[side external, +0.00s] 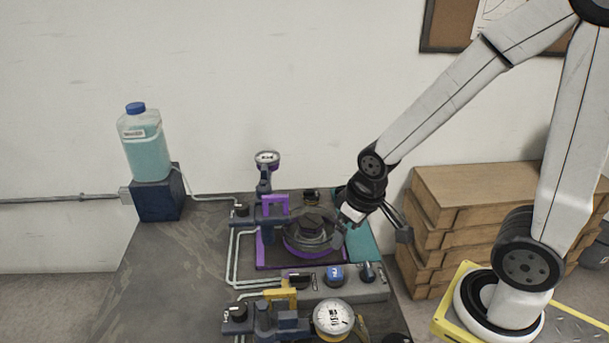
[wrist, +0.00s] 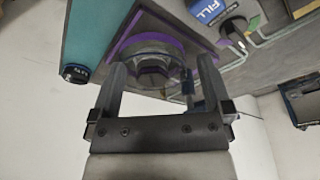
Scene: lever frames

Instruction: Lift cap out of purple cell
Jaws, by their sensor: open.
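The purple cell (side external: 262,263) is a square purple-edged base with a round grey body and purple ring, on the grey bench. The dark cap (side external: 311,222) sits on top of the round body. In the wrist view the cap (wrist: 153,75) shows as a dark faceted piece inside the purple-rimmed cell (wrist: 178,38). My gripper (side external: 340,230) is at the right side of the cell, tilted. In the wrist view my gripper (wrist: 162,72) is open and empty, and the cap appears between its fingers. I cannot tell whether a finger touches the cell.
A purple-framed clamp (side external: 275,203) and a gauge (side external: 267,158) stand behind left of the cell. A control strip with a blue FILL label (side external: 335,274) lies in front, then a yellow station (side external: 281,298) with a gauge (side external: 333,317). Wooden boxes (side external: 480,190) stand at right.

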